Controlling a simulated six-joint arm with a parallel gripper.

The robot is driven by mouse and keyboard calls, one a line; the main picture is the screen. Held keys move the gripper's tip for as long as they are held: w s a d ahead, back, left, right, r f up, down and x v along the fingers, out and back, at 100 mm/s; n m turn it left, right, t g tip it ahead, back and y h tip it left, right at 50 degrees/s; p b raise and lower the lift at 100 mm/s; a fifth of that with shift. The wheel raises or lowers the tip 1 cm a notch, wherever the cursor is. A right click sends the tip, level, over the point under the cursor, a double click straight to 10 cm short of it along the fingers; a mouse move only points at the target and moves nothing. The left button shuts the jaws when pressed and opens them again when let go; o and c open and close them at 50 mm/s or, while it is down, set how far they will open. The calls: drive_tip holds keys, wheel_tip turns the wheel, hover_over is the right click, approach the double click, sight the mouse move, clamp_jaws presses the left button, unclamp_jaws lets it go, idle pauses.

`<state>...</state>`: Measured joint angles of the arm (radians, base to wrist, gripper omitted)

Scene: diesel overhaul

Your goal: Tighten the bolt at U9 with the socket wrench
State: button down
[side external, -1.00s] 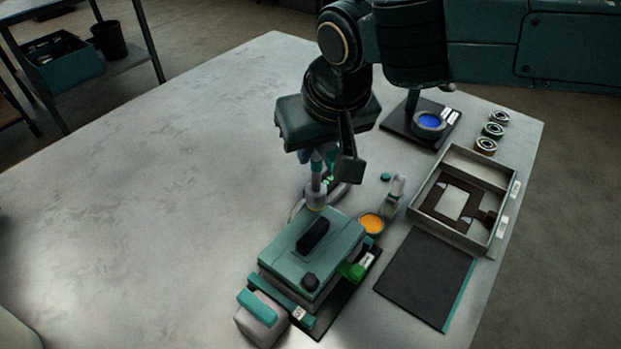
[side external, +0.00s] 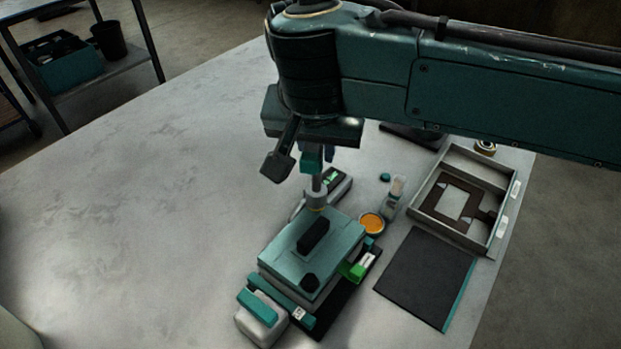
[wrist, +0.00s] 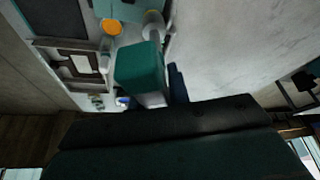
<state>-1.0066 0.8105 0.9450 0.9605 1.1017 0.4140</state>
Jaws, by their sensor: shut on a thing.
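My gripper (side external: 322,152) is shut on the socket wrench (side external: 317,185), which has a teal grip and a grey shaft and stands upright. Its grey socket end (side external: 316,200) is over the far corner of the teal housing (side external: 305,255), seemingly in contact with it. The bolt is hidden under the socket, and no U9 label can be read. In the wrist view the teal wrench grip (wrist: 139,65) fills the middle, with the socket (wrist: 153,22) beyond it at the housing's edge.
Right of the housing are an orange dish (side external: 371,223), a small bottle (side external: 394,195) and a black mat (side external: 425,277). A grey tray (side external: 418,205) holds a dark gasket. The table's left is clear.

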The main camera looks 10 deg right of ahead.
drive_tip(key=shift+s+f+m, duration=0.1)
drive_tip(key=shift+f+m, duration=0.3)
drive_tip(key=shift+f, duration=0.05)
drive_tip(key=shift+r, duration=0.15)
drive_tip(key=shift+r, duration=0.8)
drive_tip(key=shift+r, duration=0.15)
drive_tip(key=shift+n, duration=0.8)
drive_tip(key=shift+n+y, duration=0.6)
drive_tip(key=shift+n, duration=0.6)
drive_tip(key=shift+a+n+y, duration=0.15)
drive_tip(key=shift+n+y, duration=0.55)
drive_tip(key=shift+n, duration=1.1)
drive_tip(key=shift+f, duration=0.2)
drive_tip(key=shift+f, duration=0.5)
